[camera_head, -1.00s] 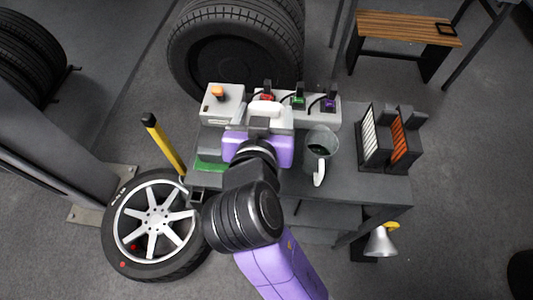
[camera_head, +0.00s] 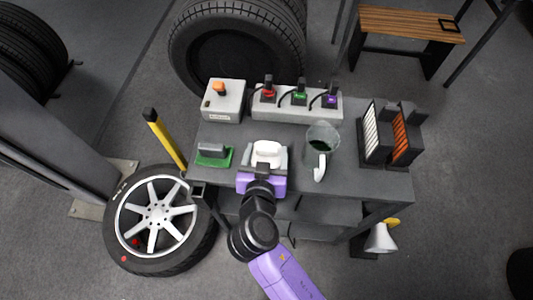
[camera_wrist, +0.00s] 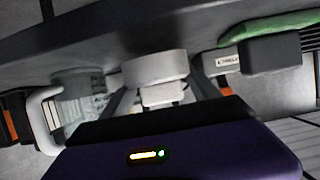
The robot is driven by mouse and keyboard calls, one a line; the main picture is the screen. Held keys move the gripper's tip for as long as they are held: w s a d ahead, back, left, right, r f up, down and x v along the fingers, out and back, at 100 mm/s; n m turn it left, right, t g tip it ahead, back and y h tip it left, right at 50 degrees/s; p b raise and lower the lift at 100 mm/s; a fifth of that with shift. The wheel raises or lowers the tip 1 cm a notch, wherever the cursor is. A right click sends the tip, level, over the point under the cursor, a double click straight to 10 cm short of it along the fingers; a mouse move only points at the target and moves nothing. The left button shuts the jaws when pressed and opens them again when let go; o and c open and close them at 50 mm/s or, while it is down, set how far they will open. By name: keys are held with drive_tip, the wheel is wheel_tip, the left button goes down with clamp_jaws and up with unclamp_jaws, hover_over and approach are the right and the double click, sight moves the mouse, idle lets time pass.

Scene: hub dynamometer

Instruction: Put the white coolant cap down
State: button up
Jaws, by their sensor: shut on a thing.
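The white coolant cap (camera_head: 267,150) is between the two grey fingers of my gripper (camera_head: 266,158), over the front middle of the grey workbench (camera_head: 372,187). In the wrist view the round white cap (camera_wrist: 155,68) sits between the dark fingers of my gripper (camera_wrist: 160,92), with a smaller white block-shaped part on its near side. The gripper is shut on it. I cannot tell whether the cap touches the bench top.
A green pad with a grey block (camera_head: 213,153) lies left of the cap. A clear jug with a white handle (camera_head: 320,150) stands close on its right. Behind are a box with an orange switch (camera_head: 223,101) and a plug strip (camera_head: 297,107). Filter panels (camera_head: 389,137) stand right.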

drive_tip(key=shift+f, duration=0.6)
drive_tip(key=shift+f, duration=0.2)
drive_tip(key=o, duration=1.4)
drive_tip(key=shift+r, duration=0.1)
drive_tip(key=shift+r, duration=0.1)
drive_tip(key=b+v, duration=0.2)
drive_tip(key=v, duration=1)
